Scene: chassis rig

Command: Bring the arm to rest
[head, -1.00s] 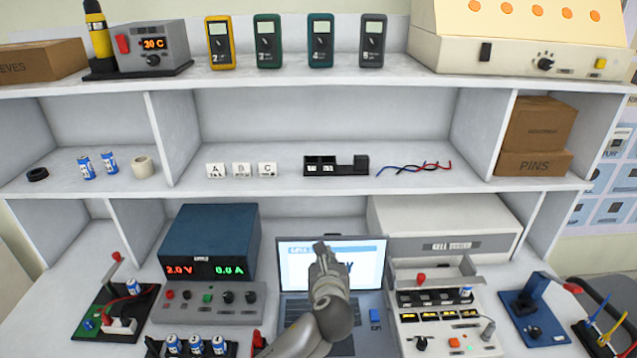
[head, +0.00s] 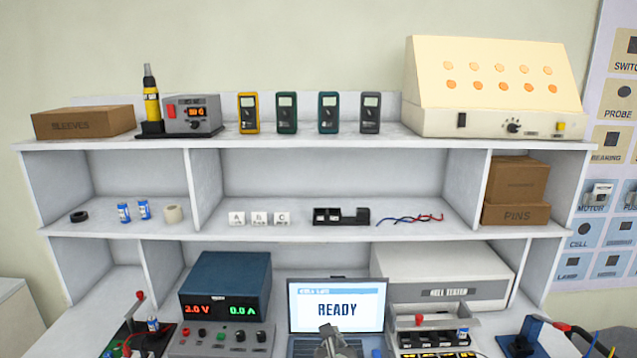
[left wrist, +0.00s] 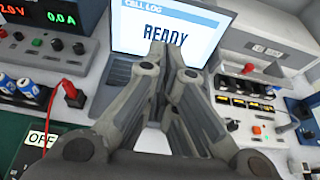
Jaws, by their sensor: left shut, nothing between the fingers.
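My left gripper (head: 330,338) shows at the bottom of the head view, in front of the laptop (head: 338,306) with READY on its screen. In the left wrist view the grey fingers (left wrist: 169,60) are shut with nothing between them. They point towards the laptop screen (left wrist: 200,28) and overlap its lower part in the picture. Most of the left arm is below the head view's edge. My right gripper is in neither view.
A blue power supply (head: 226,285) stands left of the laptop and a cell tester (head: 440,275) right of it. In the left wrist view, blue-and-white cells (left wrist: 30,90) and a red-topped lever (left wrist: 70,90) lie left of the gripper. Shelves (head: 350,235) rise behind.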

